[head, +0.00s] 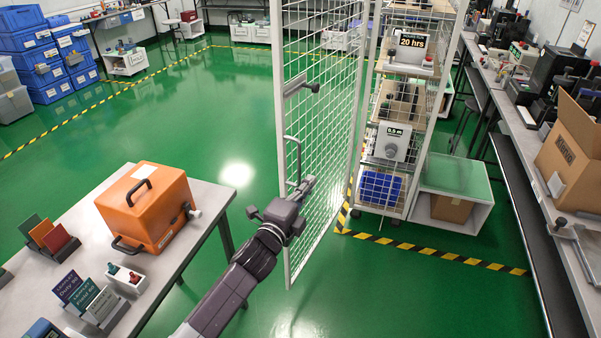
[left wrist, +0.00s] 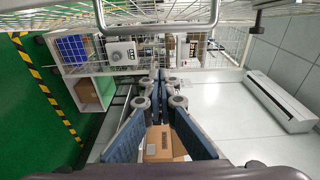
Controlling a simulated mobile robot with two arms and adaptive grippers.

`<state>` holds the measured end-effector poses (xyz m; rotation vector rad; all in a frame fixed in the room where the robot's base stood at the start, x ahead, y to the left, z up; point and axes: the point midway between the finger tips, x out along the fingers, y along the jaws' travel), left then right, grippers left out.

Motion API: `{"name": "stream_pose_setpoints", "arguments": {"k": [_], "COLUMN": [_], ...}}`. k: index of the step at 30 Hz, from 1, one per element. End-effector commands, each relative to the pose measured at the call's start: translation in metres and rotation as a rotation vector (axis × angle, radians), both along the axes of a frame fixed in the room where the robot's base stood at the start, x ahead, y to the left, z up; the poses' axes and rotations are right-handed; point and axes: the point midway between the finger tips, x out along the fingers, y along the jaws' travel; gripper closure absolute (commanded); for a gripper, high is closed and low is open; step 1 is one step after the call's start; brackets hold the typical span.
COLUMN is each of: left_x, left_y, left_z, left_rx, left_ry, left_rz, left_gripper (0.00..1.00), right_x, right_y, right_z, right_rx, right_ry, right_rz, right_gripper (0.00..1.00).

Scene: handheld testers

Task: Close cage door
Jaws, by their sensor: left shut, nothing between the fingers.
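The cage door (head: 325,120) is a white wire-mesh panel standing open in the middle of the head view, its free edge toward me. A grey latch piece (head: 300,87) sits on its upper part, and a bar handle (head: 292,158) is below it. In the left wrist view the handle (left wrist: 160,32) crosses the top of the picture, apart from the fingertips. My left gripper (head: 308,183) is shut and empty, close to the door just below the handle. Its fingers meet in the left wrist view (left wrist: 160,78). Whether it touches the mesh cannot be told. My right gripper is not in view.
The cage shelves (head: 440,65) hold testers and a blue bin (head: 380,188). Yellow-black tape (head: 440,255) marks the floor. A table with an orange case (head: 150,208) is at left, and a bench with a cardboard box (head: 572,150) at right. Green floor beyond the door is open.

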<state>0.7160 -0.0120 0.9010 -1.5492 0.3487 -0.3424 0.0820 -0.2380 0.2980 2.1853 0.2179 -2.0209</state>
Motion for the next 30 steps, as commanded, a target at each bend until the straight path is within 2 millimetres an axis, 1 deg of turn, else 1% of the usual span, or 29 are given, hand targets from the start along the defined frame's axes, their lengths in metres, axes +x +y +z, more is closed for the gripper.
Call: {"name": "stream_pose_setpoints", "arguments": {"k": [1,5,6,7,12,17,26,28,30], "left_x": [0.008,0.024,0.030,0.033,0.044,0.048,0.048,0.050,0.055], "left_y": [-0.004,-0.012,-0.003,0.001,0.015,0.020,0.021,0.024,0.034], "left_z": [0.001,0.000,0.001,0.002,0.000,-0.001,-0.001,-0.001,-0.002], "left_rx": [-0.002,-0.001,0.004,0.004,0.001,-0.001,-0.001,0.001,0.006], "left_ry": [0.000,0.000,0.001,-0.001,0.000,0.002,0.000,0.000,-0.002], "left_rz": [0.001,0.000,0.003,0.003,0.001,0.000,0.000,0.000,0.000], "left_gripper": [1.00,1.00,1.00,1.00,1.00,1.00,1.00,1.00,1.00], "right_x": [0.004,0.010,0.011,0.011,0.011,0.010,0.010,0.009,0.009], "right_y": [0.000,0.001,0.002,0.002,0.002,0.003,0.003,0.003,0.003], "right_z": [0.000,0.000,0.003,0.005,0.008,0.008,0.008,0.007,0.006], "right_rx": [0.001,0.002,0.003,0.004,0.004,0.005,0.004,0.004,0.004], "right_ry": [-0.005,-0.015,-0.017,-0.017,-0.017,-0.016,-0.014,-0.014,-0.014], "right_rz": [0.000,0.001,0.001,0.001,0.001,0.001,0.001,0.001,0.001], "right_gripper": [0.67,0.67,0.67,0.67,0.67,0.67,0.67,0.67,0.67]}}
